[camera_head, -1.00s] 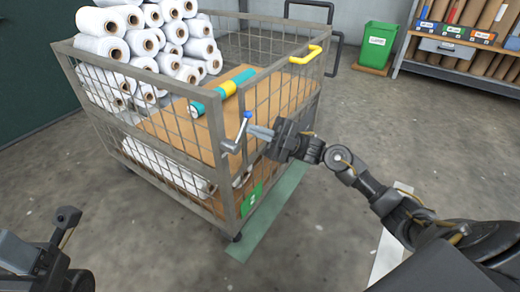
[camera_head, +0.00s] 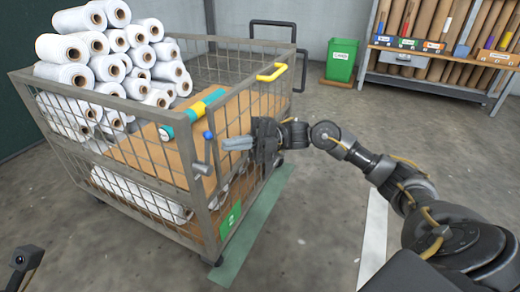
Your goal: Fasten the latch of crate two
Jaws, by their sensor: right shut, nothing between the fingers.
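The latch is a small grey lever (camera_head: 203,168) with a blue knob (camera_head: 208,135) on that post. The knob stands above the pivot, with the lever nearly upright. My right gripper (camera_head: 237,143) is shut and empty, just right of the knob and pointing left toward it; a small gap seems to lie between them. A dark part of my left arm shows at the lower left edge, with no fingers visible.
White rolls (camera_head: 110,60) and brown board (camera_head: 165,150) fill the crate. A yellow handle (camera_head: 271,73) sits on its right rim. A green bin (camera_head: 341,60) and a shelf (camera_head: 440,75) stand at the back. The floor on the right is open.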

